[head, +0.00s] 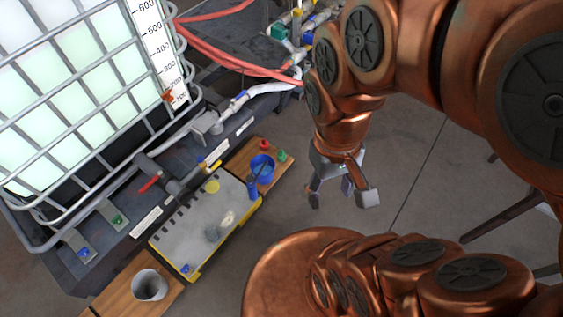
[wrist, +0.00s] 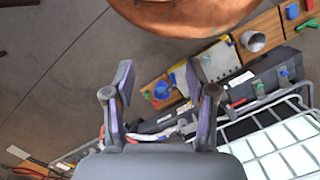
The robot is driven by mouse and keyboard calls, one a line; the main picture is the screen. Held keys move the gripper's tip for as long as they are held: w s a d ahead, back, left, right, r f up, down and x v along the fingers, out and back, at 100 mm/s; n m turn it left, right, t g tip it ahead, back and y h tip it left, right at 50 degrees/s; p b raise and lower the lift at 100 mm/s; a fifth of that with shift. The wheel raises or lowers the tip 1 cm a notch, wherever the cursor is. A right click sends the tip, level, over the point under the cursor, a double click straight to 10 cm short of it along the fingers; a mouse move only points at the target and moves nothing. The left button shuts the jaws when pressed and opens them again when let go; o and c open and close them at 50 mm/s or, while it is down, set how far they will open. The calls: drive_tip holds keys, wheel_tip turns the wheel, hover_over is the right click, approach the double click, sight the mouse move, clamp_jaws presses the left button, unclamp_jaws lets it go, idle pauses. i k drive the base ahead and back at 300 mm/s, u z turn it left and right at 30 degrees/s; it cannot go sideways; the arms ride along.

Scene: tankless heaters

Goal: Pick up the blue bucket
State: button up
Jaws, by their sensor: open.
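The blue bucket (head: 263,163) stands upright near the far end of a wooden board, beside the grey tray. In the wrist view the blue bucket (wrist: 161,90) shows small between my fingers, well beyond them. My gripper (head: 341,197) is open and empty, held in the air to the right of the bucket in the head view. In the wrist view both fingers of my gripper (wrist: 159,78) are spread apart with nothing between them. A dark thin shape shows in the bucket's mouth; I cannot tell what it is.
A yellow-edged grey tray (head: 185,238) holds small items. A blue object (head: 252,187) stands by the bucket, with red (head: 264,144) and green (head: 282,156) pieces near it. A grey bucket (head: 150,285) stands at the near end. A caged white tank (head: 75,95) rises left; red hoses (head: 215,55) run behind.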

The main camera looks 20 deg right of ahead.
sight(265, 177)
drive_tip(key=k, duration=0.5)
drive_tip(key=z, duration=1.15)
drive_tip(key=i, duration=1.1)
drive_tip(key=u, duration=2.4)
